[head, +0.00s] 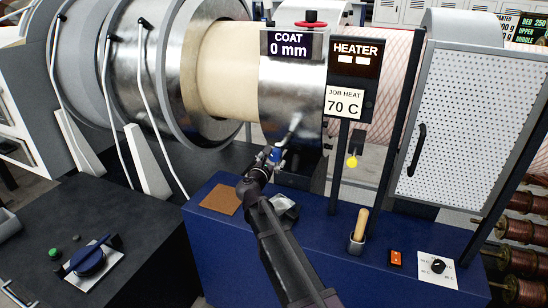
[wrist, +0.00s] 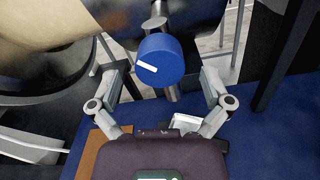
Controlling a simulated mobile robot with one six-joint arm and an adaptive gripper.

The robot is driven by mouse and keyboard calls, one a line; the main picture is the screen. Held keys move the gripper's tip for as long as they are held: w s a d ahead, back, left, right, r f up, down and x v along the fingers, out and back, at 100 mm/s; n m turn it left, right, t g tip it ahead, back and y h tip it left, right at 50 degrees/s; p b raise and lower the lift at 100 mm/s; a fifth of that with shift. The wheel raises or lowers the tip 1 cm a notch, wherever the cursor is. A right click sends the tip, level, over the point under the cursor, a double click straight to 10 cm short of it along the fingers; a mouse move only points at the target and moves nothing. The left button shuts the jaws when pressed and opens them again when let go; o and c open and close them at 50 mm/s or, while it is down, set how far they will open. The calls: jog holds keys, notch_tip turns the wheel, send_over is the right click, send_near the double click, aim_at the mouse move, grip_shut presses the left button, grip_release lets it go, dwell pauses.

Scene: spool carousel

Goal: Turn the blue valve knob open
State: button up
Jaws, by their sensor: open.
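The blue valve knob (wrist: 161,60) is a round cap with a white line on its face, fixed on a metal pipe. In the wrist view it sits ahead of my gripper (wrist: 160,84), roughly centred between the spread fingers. My gripper is open, with one finger on each side of the knob and gaps showing on both sides. In the head view the knob (head: 277,155) shows small at the tip of my gripper (head: 269,159), below the metal drum, partly hidden by the fingers. The white line slants down to the right in the wrist view.
The metal drum (head: 288,95) hangs close above the knob. The blue bench (head: 315,245) holds a brown pad (head: 220,199), a wooden-handled tool (head: 359,232) and a white dial plate (head: 437,268). A heater post (head: 341,165) stands to the right. Another blue rotary handle (head: 88,262) is at left.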

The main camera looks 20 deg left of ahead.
jog(key=shift+w, duration=0.85)
jog(key=shift+c, duration=0.2)
jog(key=c, duration=1.1)
